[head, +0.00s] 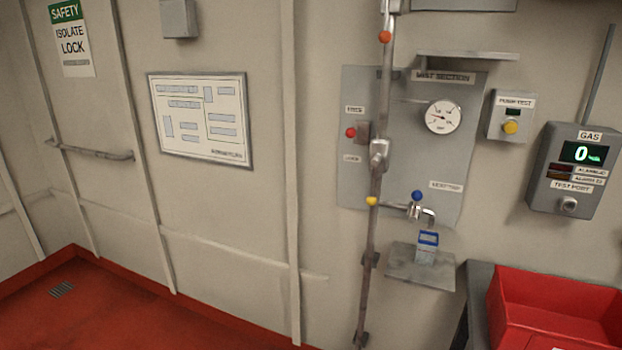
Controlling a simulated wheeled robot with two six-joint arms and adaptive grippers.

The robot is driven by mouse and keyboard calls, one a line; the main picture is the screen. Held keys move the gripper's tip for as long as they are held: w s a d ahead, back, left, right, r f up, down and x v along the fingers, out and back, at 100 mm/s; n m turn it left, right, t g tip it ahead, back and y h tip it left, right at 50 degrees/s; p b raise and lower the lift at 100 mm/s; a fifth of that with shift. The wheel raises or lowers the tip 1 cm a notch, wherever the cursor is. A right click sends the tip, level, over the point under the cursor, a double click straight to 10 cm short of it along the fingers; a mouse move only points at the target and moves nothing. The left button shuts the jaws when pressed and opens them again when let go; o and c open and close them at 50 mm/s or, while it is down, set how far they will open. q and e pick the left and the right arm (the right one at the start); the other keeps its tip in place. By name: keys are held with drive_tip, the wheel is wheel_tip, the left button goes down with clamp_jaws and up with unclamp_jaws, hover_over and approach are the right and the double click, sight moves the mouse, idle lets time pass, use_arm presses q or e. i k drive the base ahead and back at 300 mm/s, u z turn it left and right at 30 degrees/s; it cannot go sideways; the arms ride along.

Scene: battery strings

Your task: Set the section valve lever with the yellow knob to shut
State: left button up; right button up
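The yellow knob (370,201) is in the head view, right of centre, in front of a vertical pipe (368,235). A valve body (379,153) sits on the pipe above it. The lever seems to hang down from that body along the pipe to the knob, but its arm is hard to tell from the pipe. The pipe runs past a grey wall panel whose label plate (443,77) seems to read "WEST SECTION". A round gauge (442,117) is on the panel. Neither of my grippers is in view.
A red knob (350,132) is left of the pipe, and an orange knob (385,37) is higher up. A blue-knobbed tap (416,210) is above a small shelf (408,272) with a blue-topped container (427,248). A red bin (540,308) stands lower right. Floor at left is clear.

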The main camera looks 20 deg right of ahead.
sight(371, 200)
drive_tip(key=u, duration=0.1)
drive_tip(key=i, duration=0.85)
drive_tip(key=z, duration=0.3)
